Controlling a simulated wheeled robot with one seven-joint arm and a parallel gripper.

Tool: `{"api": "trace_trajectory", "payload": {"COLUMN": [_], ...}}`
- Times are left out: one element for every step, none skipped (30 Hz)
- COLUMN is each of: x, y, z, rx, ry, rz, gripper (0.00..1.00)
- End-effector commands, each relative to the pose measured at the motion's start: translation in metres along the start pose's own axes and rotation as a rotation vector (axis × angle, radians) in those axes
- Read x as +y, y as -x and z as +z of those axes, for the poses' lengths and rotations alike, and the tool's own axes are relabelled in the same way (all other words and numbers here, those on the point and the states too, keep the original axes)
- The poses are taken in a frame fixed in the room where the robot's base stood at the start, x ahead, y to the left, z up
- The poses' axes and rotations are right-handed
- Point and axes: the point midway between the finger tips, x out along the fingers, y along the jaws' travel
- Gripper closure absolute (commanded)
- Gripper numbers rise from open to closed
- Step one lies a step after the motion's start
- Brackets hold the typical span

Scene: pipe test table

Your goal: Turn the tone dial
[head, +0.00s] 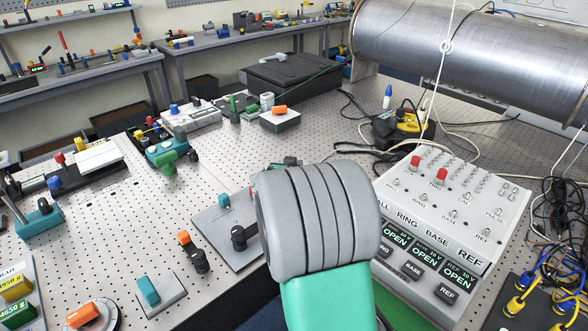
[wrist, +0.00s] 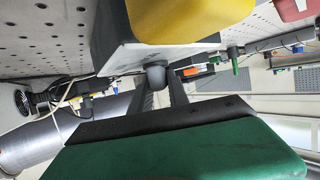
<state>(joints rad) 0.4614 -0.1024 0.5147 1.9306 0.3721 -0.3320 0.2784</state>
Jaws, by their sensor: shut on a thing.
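In the wrist view a small round grey knob (wrist: 156,76) sticks out of a white panel (wrist: 130,58) beside a large yellow block (wrist: 160,15). It appears to be the tone dial; I can read no label on it. My gripper (wrist: 160,82) has its two dark fingers on either side of this knob and is shut on it. Part of the knob is hidden by the fingers and the panel. In the head view my grey and green arm covers the gripper and the knob.
A white console (head: 450,205) with red knobs and displays reading OPEN stands right of my arm. A black and yellow device (head: 402,126) and cables lie behind it. A large metal pipe (head: 470,50) spans the back right. Small fixtures, including a teal block (head: 149,291), stand at left.

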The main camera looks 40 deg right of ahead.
Motion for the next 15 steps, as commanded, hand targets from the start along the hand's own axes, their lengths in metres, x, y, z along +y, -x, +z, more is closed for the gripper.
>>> {"api": "trace_trajectory", "payload": {"x": [-0.0017,-0.0013,-0.0009,-0.0007,-0.0006,-0.0005,-0.0004,-0.0004,-0.0003,-0.0003,-0.0003,-0.0002,-0.0002,-0.0002,-0.0002], "y": [-0.0004,-0.0004,-0.0004,-0.0003,-0.0003,-0.0003,-0.0002,-0.0002,-0.0002,-0.0002,-0.0002,-0.0003,-0.0003,-0.0003,-0.0003], "z": [0.0010,0.0008,0.0004,0.0003,0.0002,0.0001,0.0001,0.0001,0.0001,0.0001,0.0002,0.0002,0.0003,0.0003,0.0004], "rx": [0.000,0.000,0.000,0.000,0.000,-0.001,-0.001,-0.001,-0.001,-0.001,-0.001,-0.002,-0.002,-0.002,-0.002], "ry": [-0.003,-0.004,-0.005,-0.006,-0.007,-0.007,-0.007,-0.007,-0.007,-0.007,-0.007,-0.007,-0.007,-0.007,-0.006], "rz": [0.003,0.007,0.010,0.012,0.013,0.014,0.015,0.015,0.015,0.015,0.015,0.015,0.015,0.015,0.015], "gripper": [1.00,1.00,1.00,1.00,1.00,1.00,1.00,1.00,1.00,1.00,1.00,1.00,1.00,1.00,0.78]}}
